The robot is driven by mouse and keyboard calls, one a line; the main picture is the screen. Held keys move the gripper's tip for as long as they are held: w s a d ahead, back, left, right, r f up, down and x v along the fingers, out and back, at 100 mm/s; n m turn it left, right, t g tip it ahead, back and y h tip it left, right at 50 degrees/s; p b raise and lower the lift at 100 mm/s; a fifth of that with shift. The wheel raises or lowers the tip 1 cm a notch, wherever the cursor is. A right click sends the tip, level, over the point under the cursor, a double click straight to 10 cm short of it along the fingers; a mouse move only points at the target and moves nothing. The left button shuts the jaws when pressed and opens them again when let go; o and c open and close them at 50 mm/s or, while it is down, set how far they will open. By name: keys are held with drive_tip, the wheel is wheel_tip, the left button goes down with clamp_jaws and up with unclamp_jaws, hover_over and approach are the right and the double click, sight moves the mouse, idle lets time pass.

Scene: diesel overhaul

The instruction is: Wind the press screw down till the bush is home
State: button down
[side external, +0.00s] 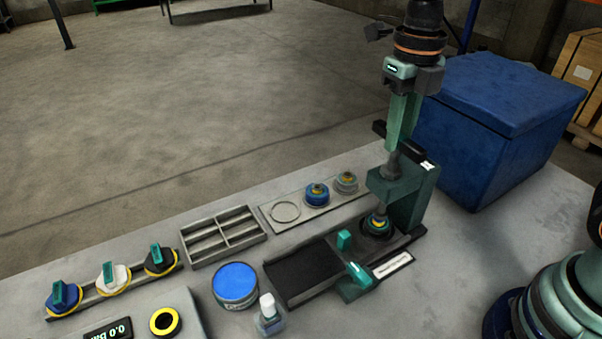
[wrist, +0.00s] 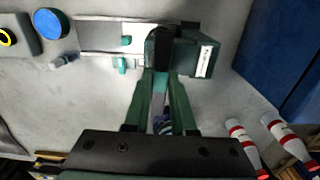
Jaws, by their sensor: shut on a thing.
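The green press (side external: 408,192) stands upright at the right end of a black-topped bed. Its grey screw (side external: 391,165) runs down through the press head. A dark crossbar (side external: 379,128) shows at the screw's top. My gripper (side external: 396,146) is above the press, pointing down, shut on the top of the press screw; its fingers partly hide it. In the wrist view my gripper (wrist: 160,74) reaches to the dark top of the press. The bush, with a yellow ring (side external: 377,222), sits under the screw on a black round seat (side external: 376,232). I cannot tell how deep it sits.
Teal clamps (side external: 358,273) stand on the press bed (side external: 305,272). A blue-lidded tub (side external: 235,283) and small bottle (side external: 268,312) are in front. A parts tray (side external: 286,212) and divided grey tray (side external: 222,236) lie behind. A blue chest (side external: 500,120) stands at right.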

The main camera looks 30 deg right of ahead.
drive_tip(key=m, duration=0.4)
drive_tip(key=shift+m, duration=0.7)
drive_tip(key=m, duration=0.2)
drive_tip(key=shift+f+m, duration=0.15)
drive_tip(key=shift+m, duration=1.55)
drive_tip(key=m, duration=0.4)
drive_tip(key=shift+f, duration=0.15)
drive_tip(key=shift+m, duration=0.8)
